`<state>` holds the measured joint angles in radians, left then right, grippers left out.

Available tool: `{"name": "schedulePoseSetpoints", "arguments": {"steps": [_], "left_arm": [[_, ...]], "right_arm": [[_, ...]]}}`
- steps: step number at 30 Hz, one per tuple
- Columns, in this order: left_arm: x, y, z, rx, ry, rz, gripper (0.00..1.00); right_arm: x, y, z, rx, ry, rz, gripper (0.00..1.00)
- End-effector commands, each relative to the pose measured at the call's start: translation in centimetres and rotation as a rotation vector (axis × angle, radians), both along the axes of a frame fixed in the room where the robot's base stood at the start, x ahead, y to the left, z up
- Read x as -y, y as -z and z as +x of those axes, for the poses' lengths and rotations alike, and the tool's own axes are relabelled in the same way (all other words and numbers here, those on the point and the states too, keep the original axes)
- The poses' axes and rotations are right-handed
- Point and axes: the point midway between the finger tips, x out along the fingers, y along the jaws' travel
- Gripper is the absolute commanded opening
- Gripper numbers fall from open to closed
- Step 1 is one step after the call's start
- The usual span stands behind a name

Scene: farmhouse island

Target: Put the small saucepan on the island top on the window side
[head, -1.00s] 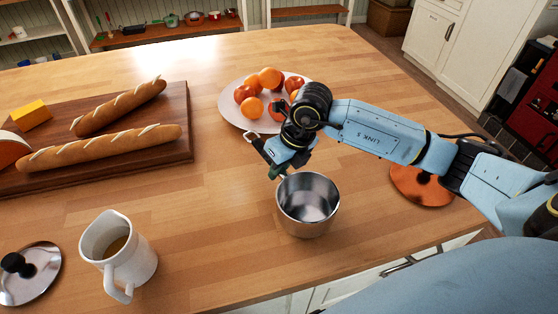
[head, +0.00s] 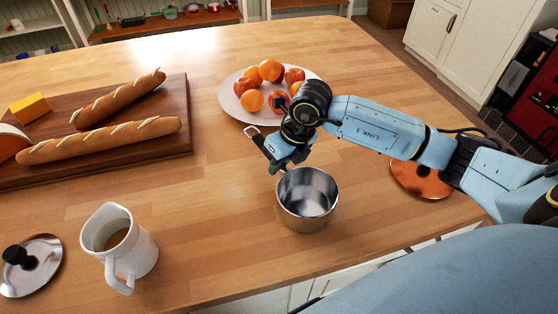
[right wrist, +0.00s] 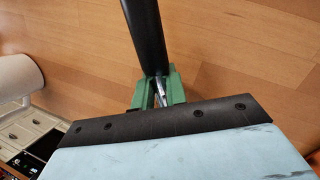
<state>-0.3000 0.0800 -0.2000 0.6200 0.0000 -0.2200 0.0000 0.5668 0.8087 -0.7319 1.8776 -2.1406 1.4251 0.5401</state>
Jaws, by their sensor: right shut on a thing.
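The small saucepan (head: 307,198) is a bare steel pot, upright over the island top (head: 215,215) near its front edge. I cannot tell whether its base touches the wood. My right gripper (head: 280,166) is at the pot's far left side, shut on the pan's handle. In the right wrist view the green fingers (right wrist: 158,92) close around the dark handle (right wrist: 143,35), with a bit of metal between them. The pot's bowl is not seen there. My left gripper is not in view.
A white jug (head: 120,245) and a lid (head: 30,266) stand at left. A board (head: 150,148) with baguettes and cheese lies behind them. A plate (head: 232,103) of fruit stands beyond my gripper. A copper-coloured disc (head: 420,182) lies right. The far island top is clear.

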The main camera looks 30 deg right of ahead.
Motion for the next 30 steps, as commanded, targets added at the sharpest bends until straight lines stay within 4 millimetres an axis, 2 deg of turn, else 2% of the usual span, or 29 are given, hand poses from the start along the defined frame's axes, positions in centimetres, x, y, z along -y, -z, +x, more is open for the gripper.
{"name": "schedulePoseSetpoints", "arguments": {"steps": [4,5,10,16,22,30], "left_arm": [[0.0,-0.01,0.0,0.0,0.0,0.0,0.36],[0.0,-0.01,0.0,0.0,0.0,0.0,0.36],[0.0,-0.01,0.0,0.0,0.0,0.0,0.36],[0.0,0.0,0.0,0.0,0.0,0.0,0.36],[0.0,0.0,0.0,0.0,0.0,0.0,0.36],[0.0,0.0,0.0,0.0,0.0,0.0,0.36]], "right_arm": [[-0.03,0.25,0.02,0.001,0.0,0.001,0.0],[-0.03,0.24,0.03,0.001,0.0,0.001,0.16],[-0.02,0.24,0.03,0.001,0.0,0.001,0.39],[-0.01,0.26,0.01,0.001,0.0,0.0,0.39],[0.01,0.32,-0.02,-0.001,0.0,0.0,0.65],[0.02,0.29,0.0,0.0,0.0,0.0,0.65]]}}
